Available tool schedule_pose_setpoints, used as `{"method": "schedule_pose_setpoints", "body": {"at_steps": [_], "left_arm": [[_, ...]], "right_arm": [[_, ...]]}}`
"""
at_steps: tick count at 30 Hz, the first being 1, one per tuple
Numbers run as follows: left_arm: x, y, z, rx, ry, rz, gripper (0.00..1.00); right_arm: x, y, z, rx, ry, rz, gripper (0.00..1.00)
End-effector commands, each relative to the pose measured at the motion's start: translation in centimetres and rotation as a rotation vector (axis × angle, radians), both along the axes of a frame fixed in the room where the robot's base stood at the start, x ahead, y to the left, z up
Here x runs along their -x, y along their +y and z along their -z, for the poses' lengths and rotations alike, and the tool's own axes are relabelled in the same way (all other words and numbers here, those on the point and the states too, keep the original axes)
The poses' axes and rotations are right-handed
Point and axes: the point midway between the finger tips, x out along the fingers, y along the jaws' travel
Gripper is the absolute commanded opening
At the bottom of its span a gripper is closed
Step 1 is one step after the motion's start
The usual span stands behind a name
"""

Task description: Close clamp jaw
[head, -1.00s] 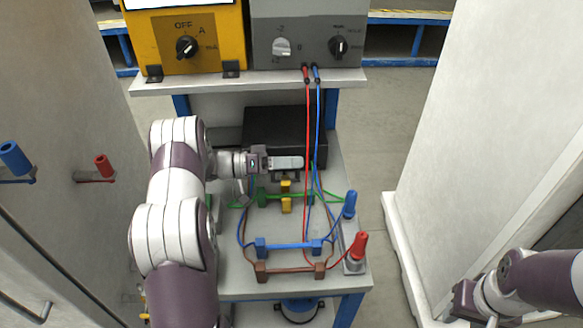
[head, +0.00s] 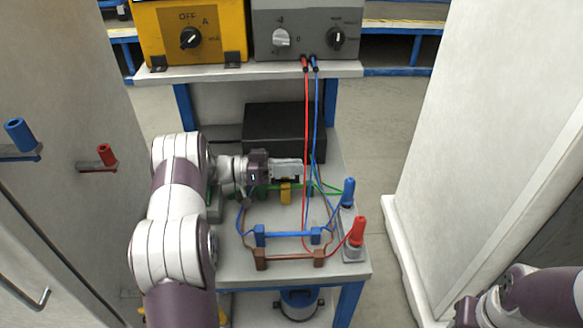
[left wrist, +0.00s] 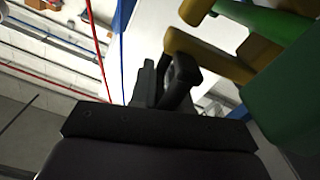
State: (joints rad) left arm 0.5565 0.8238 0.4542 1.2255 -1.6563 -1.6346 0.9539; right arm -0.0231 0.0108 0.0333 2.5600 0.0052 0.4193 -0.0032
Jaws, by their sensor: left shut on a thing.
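The clamp is green with yellow jaw pieces. In the head view, one yellow clamp jaw (head: 286,192) shows just below my left gripper (head: 292,176), which partly covers the green clamp bar (head: 262,189). In the left wrist view, the dark fingers (left wrist: 178,78) are up against a yellow jaw piece (left wrist: 205,55), with the green clamp body (left wrist: 290,100) to the right. My left gripper is shut on the yellow jaw; the exact contact is partly hidden. My right gripper (head: 468,312) is at the lower right edge, away from the bench; its fingers are not clear.
A red cable (head: 306,140) and a blue cable (head: 317,130) hang close to the right of my left gripper. Red (head: 357,230) and blue (head: 348,190) plugs stand at right. A black box (head: 284,130) is behind.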

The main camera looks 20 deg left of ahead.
Motion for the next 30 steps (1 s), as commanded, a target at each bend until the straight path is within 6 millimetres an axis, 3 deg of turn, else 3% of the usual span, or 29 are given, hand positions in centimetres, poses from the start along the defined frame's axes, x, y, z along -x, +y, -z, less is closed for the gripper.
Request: {"method": "schedule_pose_setpoints", "body": {"at_steps": [9,10,12,23,29,30], "left_arm": [[0.1,0.0,0.2,0.003,0.007,0.0,0.0],[0.1,0.0,0.2,0.003,0.007,0.0,0.19],[0.1,0.0,0.2,0.003,0.006,0.0,0.38],[0.0,0.0,-0.4,0.0,0.001,0.0,0.38],[0.1,0.1,-4.1,-0.001,-0.001,-0.001,0.38],[0.2,-0.8,-4.6,0.002,0.003,0.002,0.38]], "right_arm": [[0.0,0.0,0.0,0.0,0.0,0.0,0.43],[0.0,0.0,0.0,0.0,0.0,0.0,0.43],[0.0,0.0,0.0,0.0,0.0,0.0,0.43],[0.0,0.0,0.0,0.0,0.0,0.0,0.43],[0.0,0.0,-0.2,0.0,0.0,0.0,0.43],[0.0,0.0,-0.3,0.0,0.0,0.0,0.43]]}}
